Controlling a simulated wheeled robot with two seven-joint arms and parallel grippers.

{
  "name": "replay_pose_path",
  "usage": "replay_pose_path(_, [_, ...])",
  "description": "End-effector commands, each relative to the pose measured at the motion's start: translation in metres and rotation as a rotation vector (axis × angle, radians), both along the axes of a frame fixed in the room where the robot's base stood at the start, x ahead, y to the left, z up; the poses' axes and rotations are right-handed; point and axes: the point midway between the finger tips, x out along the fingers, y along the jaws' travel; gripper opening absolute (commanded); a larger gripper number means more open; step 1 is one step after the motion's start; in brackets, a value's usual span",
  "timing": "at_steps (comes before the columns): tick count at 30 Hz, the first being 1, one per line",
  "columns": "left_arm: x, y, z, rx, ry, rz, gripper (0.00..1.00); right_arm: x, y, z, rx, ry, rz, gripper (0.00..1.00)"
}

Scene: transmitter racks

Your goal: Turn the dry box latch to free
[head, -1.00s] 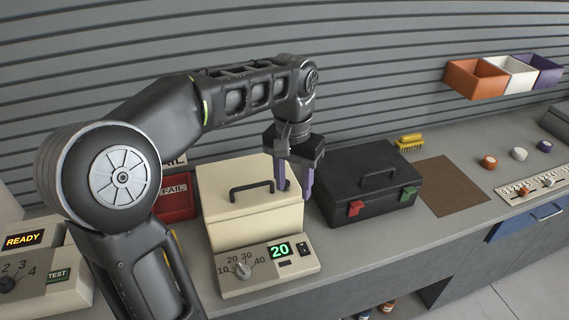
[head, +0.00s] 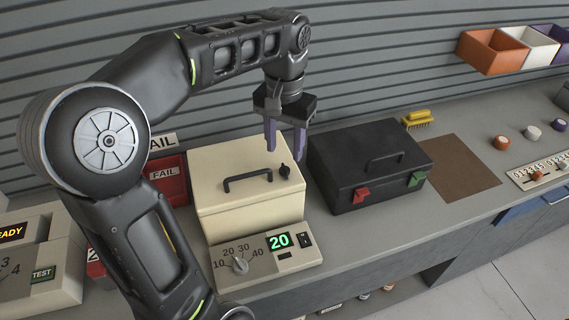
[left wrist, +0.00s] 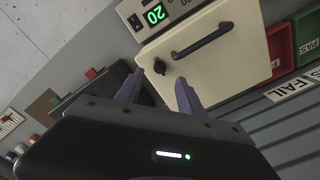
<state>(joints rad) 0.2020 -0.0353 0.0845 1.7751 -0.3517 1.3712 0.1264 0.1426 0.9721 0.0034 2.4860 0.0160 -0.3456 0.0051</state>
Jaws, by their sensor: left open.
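The dry box (head: 235,208) is a cream box with a black handle (head: 248,180) on its lid. A small black latch knob (head: 285,170) sits on the lid near its right edge. In the left wrist view the latch (left wrist: 160,66) shows just beyond the fingers, beside the handle (left wrist: 203,40). My left gripper (head: 286,148) points down with its two purple fingers apart, above and behind the latch, and holds nothing. Its fingers also show in the left wrist view (left wrist: 158,92). The right gripper is not in view.
A control panel (head: 265,262) with a dial and a green "20" fronts the box. A black case (head: 370,165) with red and green latches stands to its right. A red FAIL bin (head: 168,182) is to its left. A brown mat (head: 460,175) lies bare farther right.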

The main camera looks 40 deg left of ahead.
Motion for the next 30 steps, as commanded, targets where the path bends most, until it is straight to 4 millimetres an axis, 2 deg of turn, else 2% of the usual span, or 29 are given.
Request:
replay_pose_path(1, [-0.001, 0.0, -0.011, -0.001, 0.004, 0.0, 0.45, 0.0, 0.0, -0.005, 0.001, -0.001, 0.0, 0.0])
replay_pose_path(10, [-0.001, 0.0, -0.051, 0.0, 0.003, 0.0, 0.45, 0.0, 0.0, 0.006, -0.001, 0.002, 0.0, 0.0])
replay_pose_path(14, [0.0, 0.0, -0.058, 0.0, 0.001, 0.0, 0.45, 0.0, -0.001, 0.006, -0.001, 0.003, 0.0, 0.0])
replay_pose_path(21, [0.0, 0.0, -0.059, 0.0, 0.0, 0.0, 0.45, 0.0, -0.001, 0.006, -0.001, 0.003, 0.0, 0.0])
replay_pose_path(30, [0.0, 0.0, -0.059, 0.0, 0.0, 0.0, 0.22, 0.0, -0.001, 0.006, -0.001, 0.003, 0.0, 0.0])
